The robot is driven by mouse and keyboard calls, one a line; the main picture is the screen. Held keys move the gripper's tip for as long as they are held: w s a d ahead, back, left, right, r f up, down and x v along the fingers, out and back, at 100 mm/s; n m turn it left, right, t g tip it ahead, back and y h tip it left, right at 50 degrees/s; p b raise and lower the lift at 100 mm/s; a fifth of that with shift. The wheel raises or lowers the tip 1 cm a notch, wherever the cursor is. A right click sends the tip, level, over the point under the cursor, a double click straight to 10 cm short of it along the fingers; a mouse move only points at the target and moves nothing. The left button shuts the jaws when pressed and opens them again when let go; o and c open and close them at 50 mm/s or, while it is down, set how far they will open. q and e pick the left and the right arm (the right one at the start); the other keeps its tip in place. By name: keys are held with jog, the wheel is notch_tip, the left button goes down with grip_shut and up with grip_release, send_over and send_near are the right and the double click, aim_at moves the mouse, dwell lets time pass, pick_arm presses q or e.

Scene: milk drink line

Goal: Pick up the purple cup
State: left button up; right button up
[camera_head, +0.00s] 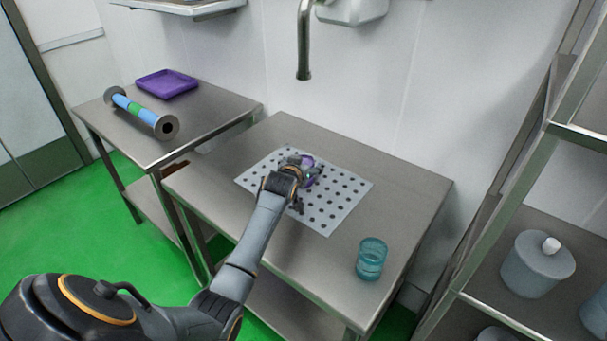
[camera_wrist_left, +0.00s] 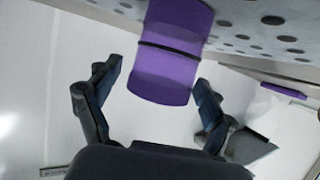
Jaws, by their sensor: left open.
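The purple cup (camera_head: 307,161) is on the perforated plate (camera_head: 339,211) on the steel table, partly hidden behind my left gripper (camera_head: 303,182). In the left wrist view the purple cup (camera_wrist_left: 165,75) has a dark band around it and lies between the two open fingers of my left gripper (camera_wrist_left: 155,95). Gaps show on both sides of the cup, so the fingers do not appear to touch it. My right gripper is not in view.
A teal glass (camera_head: 371,259) stands near the front right of the table. A left table holds a purple tray (camera_head: 167,84) and a blue-green roller (camera_head: 139,110). A tap (camera_head: 304,45) hangs above the back edge. A shelf with grey jars (camera_head: 537,264) stands at the right.

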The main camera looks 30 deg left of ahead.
pick_arm(q)
jog(key=c, duration=1.1)
jog(key=shift+r, duration=0.1)
